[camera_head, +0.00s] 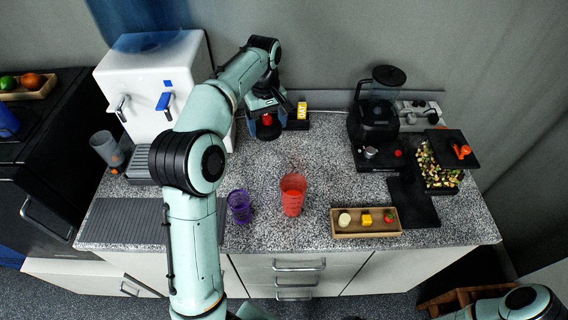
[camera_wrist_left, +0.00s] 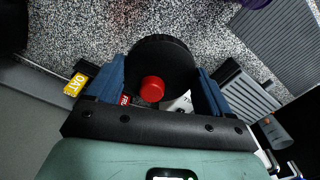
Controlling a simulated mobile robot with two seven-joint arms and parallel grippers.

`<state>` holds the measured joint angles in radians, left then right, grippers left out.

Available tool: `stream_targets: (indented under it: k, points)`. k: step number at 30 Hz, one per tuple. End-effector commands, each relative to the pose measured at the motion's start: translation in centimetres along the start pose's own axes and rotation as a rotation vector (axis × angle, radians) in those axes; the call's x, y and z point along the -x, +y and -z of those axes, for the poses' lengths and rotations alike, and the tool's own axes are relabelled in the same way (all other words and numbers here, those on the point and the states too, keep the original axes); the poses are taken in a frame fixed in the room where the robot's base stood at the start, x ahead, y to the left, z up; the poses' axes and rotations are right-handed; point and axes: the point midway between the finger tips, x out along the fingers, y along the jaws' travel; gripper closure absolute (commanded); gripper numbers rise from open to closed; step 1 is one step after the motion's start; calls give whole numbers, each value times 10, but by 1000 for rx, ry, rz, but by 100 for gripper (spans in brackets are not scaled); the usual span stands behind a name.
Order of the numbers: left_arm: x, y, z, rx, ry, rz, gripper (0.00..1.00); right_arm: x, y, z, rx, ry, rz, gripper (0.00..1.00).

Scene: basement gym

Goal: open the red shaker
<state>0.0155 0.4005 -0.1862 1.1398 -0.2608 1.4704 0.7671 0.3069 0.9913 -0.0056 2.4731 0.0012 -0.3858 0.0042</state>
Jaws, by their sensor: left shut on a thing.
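The red shaker (camera_head: 292,196) stands upright on the speckled counter as a translucent red cup. Its top looks open, with no lid on it in the head view. My left gripper (camera_head: 266,108) is behind it, near the wall, apart from the cup. It is shut on a round black lid with a red cap (camera_wrist_left: 152,89), between its blue fingers in the left wrist view (camera_wrist_left: 162,68). The lid also shows in the head view (camera_head: 267,120). I cannot tell whether it touches the counter. My right gripper is out of view; only part of that arm shows at bottom right.
A purple cup (camera_head: 239,207) stands left of the shaker. A wooden tray (camera_head: 366,234) with small food pieces lies to the right. A white water dispenser (camera_head: 150,75), a yellow OAT label (camera_head: 302,110) and a black blender (camera_head: 376,120) stand behind. Counter right of the shaker is partly clear.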

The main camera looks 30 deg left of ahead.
Motion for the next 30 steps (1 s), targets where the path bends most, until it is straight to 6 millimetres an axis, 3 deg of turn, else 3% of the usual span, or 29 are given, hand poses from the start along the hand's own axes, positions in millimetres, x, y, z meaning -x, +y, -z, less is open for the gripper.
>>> stream_targets:
  k: [12, 16, 23, 30]
  points:
    - [-109, -5, -2, 1, -9, 10, 56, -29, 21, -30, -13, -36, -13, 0]
    - [-132, -3, -2, 0, -6, 7, 56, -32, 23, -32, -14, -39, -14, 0]
    - [-150, -3, -2, 1, -4, 5, 56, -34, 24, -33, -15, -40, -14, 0]
    - [-191, -3, -2, 1, -6, 7, 56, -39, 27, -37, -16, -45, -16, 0]
